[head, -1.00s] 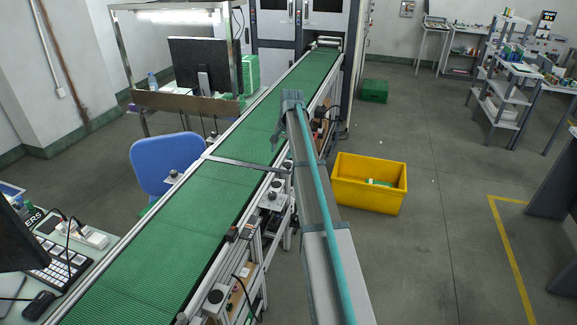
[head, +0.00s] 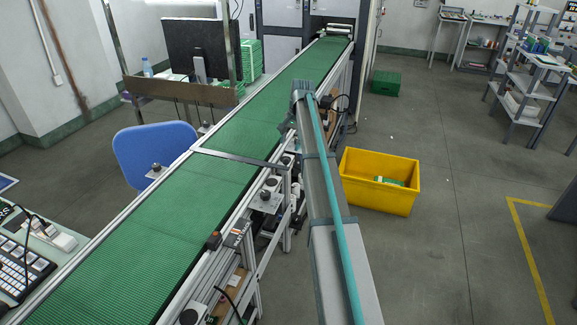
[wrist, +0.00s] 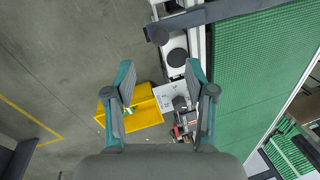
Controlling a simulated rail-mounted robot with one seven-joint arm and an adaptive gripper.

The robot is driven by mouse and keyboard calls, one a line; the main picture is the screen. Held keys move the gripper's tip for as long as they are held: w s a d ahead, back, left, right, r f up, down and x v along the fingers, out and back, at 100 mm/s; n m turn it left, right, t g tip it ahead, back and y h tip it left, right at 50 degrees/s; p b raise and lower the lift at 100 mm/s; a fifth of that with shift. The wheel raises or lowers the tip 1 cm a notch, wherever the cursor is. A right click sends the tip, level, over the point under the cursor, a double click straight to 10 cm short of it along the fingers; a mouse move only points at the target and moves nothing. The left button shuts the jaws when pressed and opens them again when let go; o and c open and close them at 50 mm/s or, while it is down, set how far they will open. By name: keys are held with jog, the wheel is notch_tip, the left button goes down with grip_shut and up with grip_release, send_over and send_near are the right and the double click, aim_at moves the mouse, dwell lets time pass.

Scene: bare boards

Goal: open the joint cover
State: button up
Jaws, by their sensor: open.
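No part is plainly recognisable as the joint cover. A flat grey bar (head: 240,158) lies across the green conveyor (head: 150,225). The bar also shows at the top of the wrist view (wrist: 225,14), with a dark round knob near its left end. I cannot tell whether this bar is the cover. My gripper (wrist: 162,72) is open and empty, its two fingers apart above the conveyor's side rail and the floor. In the head view my gripper (head: 286,124) is small and mostly hidden behind the arm's end, near the conveyor's right edge.
A yellow bin (head: 380,182) with small items stands on the floor right of the conveyor. A blue chair (head: 155,153) and a desk with a monitor (head: 203,48) are on the left. A green crate (head: 386,83) stands farther back. The floor at right is mostly clear.

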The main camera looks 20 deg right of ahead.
aim_at(286, 162)
jog(key=f+p, duration=0.1)
jog(key=f, duration=0.2)
jog(key=w+a+f+p, duration=0.1)
jog(key=f, duration=0.3)
jog(key=f+p, duration=0.1)
jog(key=f, duration=0.2)
jog(key=shift+w+a+f, duration=0.15)
jog(key=shift+w+f, duration=0.1)
jog(key=shift+w, duration=0.05)
grip_shut()
